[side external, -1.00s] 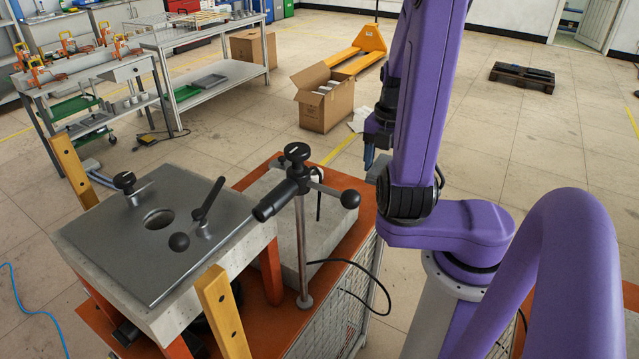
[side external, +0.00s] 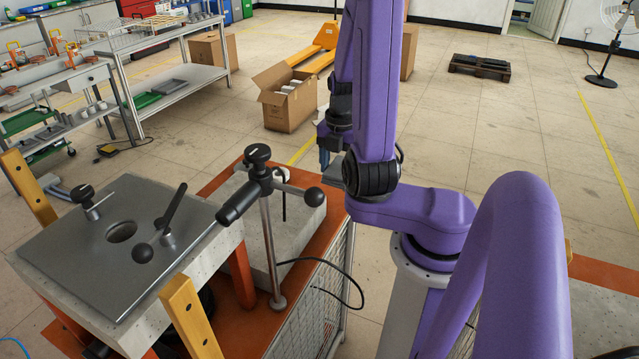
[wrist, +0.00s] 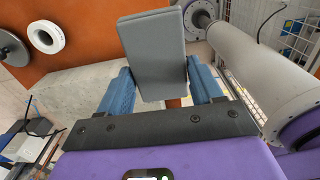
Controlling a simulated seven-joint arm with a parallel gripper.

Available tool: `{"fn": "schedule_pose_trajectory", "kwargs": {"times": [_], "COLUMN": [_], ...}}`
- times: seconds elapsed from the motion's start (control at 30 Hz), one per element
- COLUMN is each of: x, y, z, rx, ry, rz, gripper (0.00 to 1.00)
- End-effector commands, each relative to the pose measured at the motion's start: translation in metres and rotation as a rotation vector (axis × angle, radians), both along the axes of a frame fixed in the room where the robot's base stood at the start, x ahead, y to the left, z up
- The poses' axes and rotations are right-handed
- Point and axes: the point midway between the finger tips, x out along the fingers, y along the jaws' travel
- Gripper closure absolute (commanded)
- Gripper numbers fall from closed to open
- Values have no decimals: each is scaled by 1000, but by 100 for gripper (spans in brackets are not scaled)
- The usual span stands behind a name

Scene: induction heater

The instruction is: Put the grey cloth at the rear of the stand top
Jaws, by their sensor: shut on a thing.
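The grey cloth (wrist: 155,50) looks like a flat, folded grey pad in the wrist view. My gripper (wrist: 161,84) has its two blue fingers on either side of it, shut on it. In the side view my gripper (side external: 325,150) is at the right of the stand, beyond the concrete block, partly hidden by my arm. A grey piece of the cloth (side external: 333,172) shows below it. The orange stand top (side external: 322,222) lies to the left, and also shows in the wrist view (wrist: 110,30). I cannot tell the cloth's height above it.
A concrete block (side external: 285,222) sits on the stand top. A post with black knobs (side external: 268,230) rises at its front. A heater unit with a grey plate (side external: 95,245) stands left. A black cable (side external: 335,262) loops over the stand's mesh side. A white ring (wrist: 46,37) lies on the orange surface.

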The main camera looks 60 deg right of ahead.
Motion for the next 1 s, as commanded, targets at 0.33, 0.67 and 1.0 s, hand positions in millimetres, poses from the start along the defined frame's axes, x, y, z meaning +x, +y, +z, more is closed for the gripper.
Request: {"fn": "schedule_pose_trajectory", "kwargs": {"times": [0.33, 0.67, 1.0], "x": [31, 56, 68], "y": [-18, -32, -40], "z": [-21, -57, -73], "rx": [4, 3, 1], "ry": [3, 2, 1], "rz": [0, 0, -1], "gripper": [59, 59, 59]}}
